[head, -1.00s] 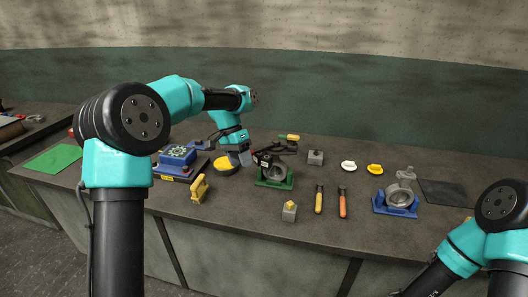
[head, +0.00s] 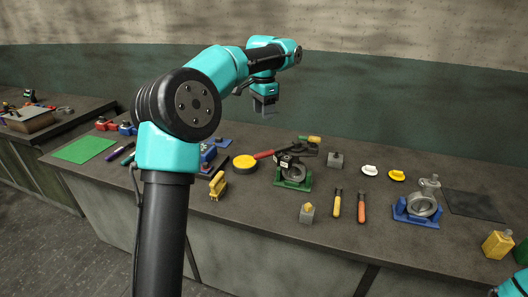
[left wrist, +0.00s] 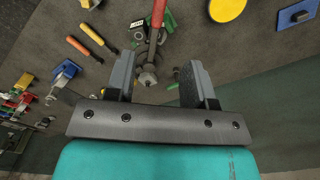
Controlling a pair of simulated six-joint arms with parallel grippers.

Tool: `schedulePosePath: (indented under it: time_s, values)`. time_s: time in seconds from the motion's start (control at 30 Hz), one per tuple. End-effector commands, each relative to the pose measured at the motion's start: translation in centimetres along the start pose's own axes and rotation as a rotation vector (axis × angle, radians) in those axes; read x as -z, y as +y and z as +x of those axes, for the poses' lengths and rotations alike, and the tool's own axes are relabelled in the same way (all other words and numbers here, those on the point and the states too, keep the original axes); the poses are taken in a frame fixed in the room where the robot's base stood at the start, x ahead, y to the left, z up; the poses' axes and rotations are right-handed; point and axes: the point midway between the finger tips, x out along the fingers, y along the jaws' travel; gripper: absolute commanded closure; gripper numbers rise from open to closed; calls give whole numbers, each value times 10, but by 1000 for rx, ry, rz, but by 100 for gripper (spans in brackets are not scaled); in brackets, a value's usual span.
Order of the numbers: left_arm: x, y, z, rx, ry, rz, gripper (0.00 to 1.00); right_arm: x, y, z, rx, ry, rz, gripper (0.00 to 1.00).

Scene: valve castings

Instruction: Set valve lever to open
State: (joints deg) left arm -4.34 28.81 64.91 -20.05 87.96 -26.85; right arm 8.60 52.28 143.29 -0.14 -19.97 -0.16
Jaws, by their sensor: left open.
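A grey valve (head: 292,172) stands on a green base on the bench. Its red-handled lever (head: 266,153) points left in the head view, toward a yellow round piece. In the left wrist view the red lever (left wrist: 156,25) runs up from the valve (left wrist: 146,68), between the fingers as seen from above. My left gripper (head: 265,112) is open and empty, raised well above the bench behind the valve, apart from the lever. It also shows in the left wrist view (left wrist: 157,80). My right gripper is out of view.
A second grey valve (head: 422,205) on a blue base stands to the right. Yellow-handled (head: 336,204) and orange-handled (head: 361,207) tools lie in front. A dark mat (head: 474,205) lies at right.

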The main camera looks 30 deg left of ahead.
Motion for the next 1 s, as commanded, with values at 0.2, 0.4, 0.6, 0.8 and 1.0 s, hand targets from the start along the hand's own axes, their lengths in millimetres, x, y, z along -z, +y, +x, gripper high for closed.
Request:
schedulePosePath:
  time_s: [0.2,0.4,0.6,0.8,1.0]
  values:
    - [-1,0,34,-3,-4,0,51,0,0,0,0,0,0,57]
    - [-1,0,69,-3,-3,0,51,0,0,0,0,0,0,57]
    - [-1,0,103,-2,-3,-1,51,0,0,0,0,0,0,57]
    - [-1,0,135,-2,-2,0,51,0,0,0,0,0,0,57]
    - [0,0,155,-2,-1,0,51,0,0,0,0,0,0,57]
